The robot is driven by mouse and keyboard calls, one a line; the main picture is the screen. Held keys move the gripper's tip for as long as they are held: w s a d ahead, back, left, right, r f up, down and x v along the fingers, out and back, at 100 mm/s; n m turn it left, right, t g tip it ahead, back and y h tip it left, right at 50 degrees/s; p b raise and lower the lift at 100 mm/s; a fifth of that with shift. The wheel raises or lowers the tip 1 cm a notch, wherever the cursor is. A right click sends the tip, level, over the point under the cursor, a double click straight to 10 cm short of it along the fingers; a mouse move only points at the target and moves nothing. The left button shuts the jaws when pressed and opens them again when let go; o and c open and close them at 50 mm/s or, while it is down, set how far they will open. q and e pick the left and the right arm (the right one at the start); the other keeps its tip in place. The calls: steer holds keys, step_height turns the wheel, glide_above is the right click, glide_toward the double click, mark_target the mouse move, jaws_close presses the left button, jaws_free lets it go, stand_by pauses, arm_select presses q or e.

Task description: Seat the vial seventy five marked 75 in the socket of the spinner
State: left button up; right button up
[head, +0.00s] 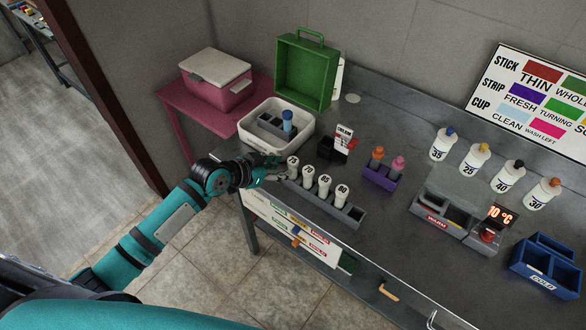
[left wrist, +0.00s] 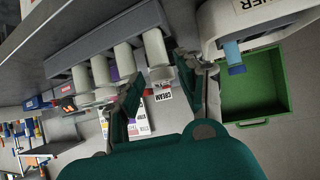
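Several white vials with dark numbers stand in a row in a long grey rack (head: 335,205). The leftmost vial (head: 293,166) appears marked 75, though the print is small. My left gripper (head: 278,172) is beside it, fingers toward it. In the left wrist view, the fingers of my left gripper (left wrist: 160,82) are spread, with the end vial (left wrist: 157,48) in line with the gap and clear space beside it. The white spinner tub (head: 249,137) stands behind the gripper, with a grey block (head: 270,124) and a blue-capped vial (head: 288,121) inside. Its empty socket is hard to make out.
A green open box (head: 303,70) and a pink cooler (head: 216,80) stand behind the tub. A cream card stand (head: 342,143), purple rack (head: 380,178), grey heater unit (head: 443,216) and blue bin (head: 545,265) lie rightward. Bottles line the wall.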

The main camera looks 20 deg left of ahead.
mark_target(290, 166)
arm_select(q)
steer(key=p+x, duration=0.1)
steer(key=x, duration=0.3)
steer(key=shift+w+d+p, duration=0.25)
steer(key=shift+p, duration=0.05)
steer(key=shift+w+d+f, duration=0.1)
steer(key=shift+w+f, duration=0.05)
steer(key=shift+f, duration=0.05)
steer(key=shift+c, duration=0.5)
jaws_close()
arm_select(e)
steer(key=shift+s+a+r, duration=0.15)
steer(key=shift+s+r, duration=0.15)
steer(key=shift+r, duration=0.15)
steer(key=shift+s+a+r, duration=0.15)
steer(key=shift+s+r, duration=0.1)
steer(key=shift+r, duration=0.2)
